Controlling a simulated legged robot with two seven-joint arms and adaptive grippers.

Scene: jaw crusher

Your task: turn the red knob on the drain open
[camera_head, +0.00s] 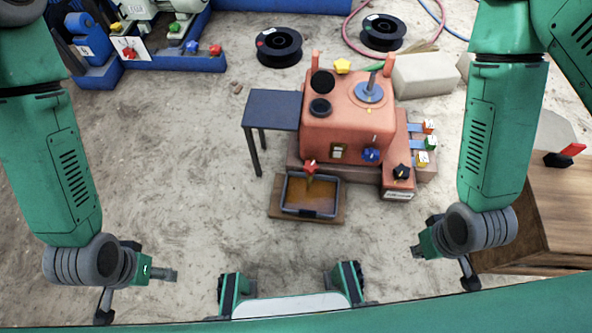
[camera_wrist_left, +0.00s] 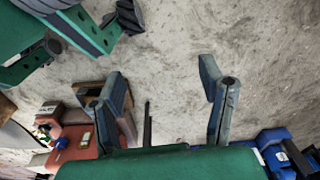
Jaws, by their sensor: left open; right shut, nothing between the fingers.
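The red knob (camera_head: 310,167) sits on the drain at the front of the salmon-coloured jaw crusher (camera_head: 345,125). Below it a dark-rimmed tray (camera_head: 289,211) holds brown liquid on a wooden board. My left gripper (camera_head: 168,275) is at the lower left, well apart from the knob, open and empty. In the left wrist view its two fingers (camera_wrist_left: 165,85) are spread over bare ground, and the crusher (camera_wrist_left: 75,143) shows at the lower left. I cannot make out the red knob there. My right gripper (camera_head: 417,250) is at the lower right, shut and empty, apart from the crusher.
A dark side table (camera_head: 272,109) stands left of the crusher. Blue (camera_head: 371,154) and black (camera_head: 401,171) knobs sit right of the red one. A wooden box (camera_head: 530,205) stands at the right. The ground between my left gripper and the tray is clear.

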